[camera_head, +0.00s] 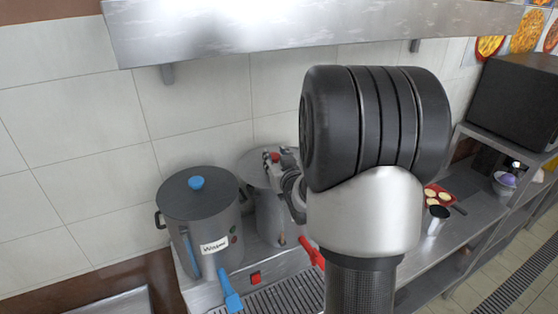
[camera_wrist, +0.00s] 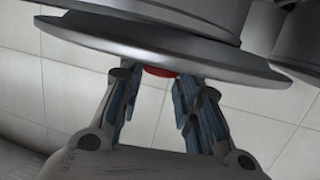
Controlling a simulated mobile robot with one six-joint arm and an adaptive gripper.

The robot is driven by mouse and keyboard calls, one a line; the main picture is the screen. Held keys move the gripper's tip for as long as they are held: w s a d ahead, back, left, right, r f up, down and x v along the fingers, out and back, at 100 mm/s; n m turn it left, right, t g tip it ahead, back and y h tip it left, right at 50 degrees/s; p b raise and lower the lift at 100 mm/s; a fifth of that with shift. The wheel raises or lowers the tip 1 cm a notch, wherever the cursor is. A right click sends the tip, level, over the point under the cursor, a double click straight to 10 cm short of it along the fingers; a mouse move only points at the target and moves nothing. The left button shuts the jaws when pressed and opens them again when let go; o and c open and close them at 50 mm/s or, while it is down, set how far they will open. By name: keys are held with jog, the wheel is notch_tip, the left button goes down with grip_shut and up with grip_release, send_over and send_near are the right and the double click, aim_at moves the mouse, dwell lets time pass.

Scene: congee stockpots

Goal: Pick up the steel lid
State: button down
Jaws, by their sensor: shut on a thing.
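The steel lid (camera_head: 251,169) is on the right-hand pot (camera_head: 268,218), partly hidden by my arm. Its red knob (camera_head: 276,156) shows at my gripper (camera_head: 283,158). In the wrist view, the lid (camera_wrist: 225,65) is a wide grey disc across the top, with the red knob (camera_wrist: 160,72) under it. My gripper's two fingers (camera_wrist: 158,92) stand on either side of the knob, shut on it. The pot's body shows beyond the lid. I cannot tell whether there is a gap between lid and pot.
A second pot (camera_head: 205,235) with a grey lid and blue knob (camera_head: 196,183) stands close on the left. A blue tap (camera_head: 230,296) and red tap (camera_head: 311,252) stick out in front. A steel shelf (camera_head: 300,30) hangs above. A tiled wall (camera_head: 80,130) is behind.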

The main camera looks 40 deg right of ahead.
notch_tip(320, 180, up, 19)
jog(key=p, duration=0.4)
jog(key=d+f+b, duration=0.1)
jog(key=f, duration=0.3)
jog(key=s+d+f+b, duration=0.1)
jog(key=f+b, duration=0.1)
jog(key=f, duration=0.2)
jog(key=d+f+b, duration=0.1)
jog(key=d+f, duration=0.1)
jog(key=f, duration=0.2)
jog(key=shift+s+d, duration=0.1)
jog(key=shift+s, duration=0.05)
notch_tip(320, 180, down, 5)
jog(key=b, duration=0.4)
jog(key=shift+r, duration=0.15)
jog(key=shift+f+b, duration=0.8)
jog(key=shift+f, duration=0.1)
jog(key=shift+f+b, duration=0.5)
jog(key=shift+b, duration=0.35)
jog(key=c, duration=1.1)
grip_release()
jog(key=shift+o, duration=0.3)
